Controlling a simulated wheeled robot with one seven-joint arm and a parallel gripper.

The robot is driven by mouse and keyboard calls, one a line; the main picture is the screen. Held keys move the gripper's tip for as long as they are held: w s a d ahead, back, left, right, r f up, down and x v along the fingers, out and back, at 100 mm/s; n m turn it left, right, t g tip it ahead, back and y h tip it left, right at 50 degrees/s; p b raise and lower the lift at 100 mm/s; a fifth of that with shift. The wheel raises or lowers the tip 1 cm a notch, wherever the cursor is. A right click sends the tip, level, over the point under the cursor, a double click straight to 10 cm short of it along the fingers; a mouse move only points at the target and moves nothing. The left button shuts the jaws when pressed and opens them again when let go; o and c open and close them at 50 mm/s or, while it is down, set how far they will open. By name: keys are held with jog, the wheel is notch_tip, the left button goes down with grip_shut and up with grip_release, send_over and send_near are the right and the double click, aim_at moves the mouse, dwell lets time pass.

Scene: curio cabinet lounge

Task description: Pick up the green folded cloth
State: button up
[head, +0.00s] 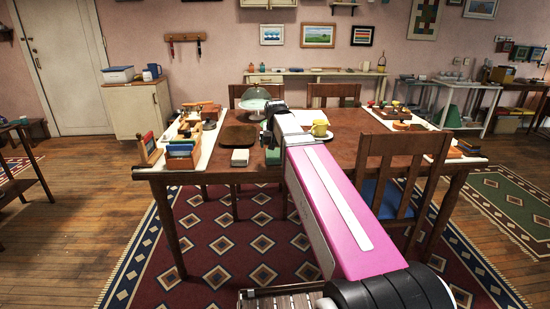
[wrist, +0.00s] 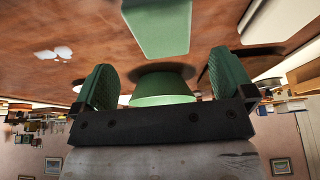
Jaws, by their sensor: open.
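The green folded cloth (head: 272,157) lies on the brown table (head: 340,150) near its front edge, partly hidden by my arm in the head view. In the wrist view, which looks upside down, the cloth (wrist: 157,25) shows as a flat green block at the top, lying on the tabletop. My gripper (wrist: 160,62) has its two green pads wide apart with nothing held between them. The cloth is apart from both pads. In the head view my gripper (head: 275,110) is over the table beyond the cloth, its fingers hard to make out.
A pale block (head: 240,158) lies just left of the cloth, with a dark brown tray (head: 239,136) behind it. A green dome (head: 256,93) stands farther back. A yellow cup (head: 320,128) is to the right. A wooden chair (head: 398,150) stands at the right front.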

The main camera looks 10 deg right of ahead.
aim_at(273, 152)
jog(key=shift+a+x, duration=0.2)
jog(key=shift+x, duration=3.35)
jog(key=shift+f, duration=0.15)
jog(key=c, duration=1.1)
jog(key=shift+o, duration=0.2)
jog(key=shift+r, duration=0.6)
jog(key=r, duration=0.3)
jog(key=shift+s+a+r, duration=0.35)
jog(key=shift+r, duration=0.05)
jog(key=s+a+r, duration=0.6)
jog(key=a, duration=0.2)
jog(key=shift+a+r, duration=0.15)
jog(key=shift+a, duration=0.15)
jog(key=shift+s, duration=0.15)
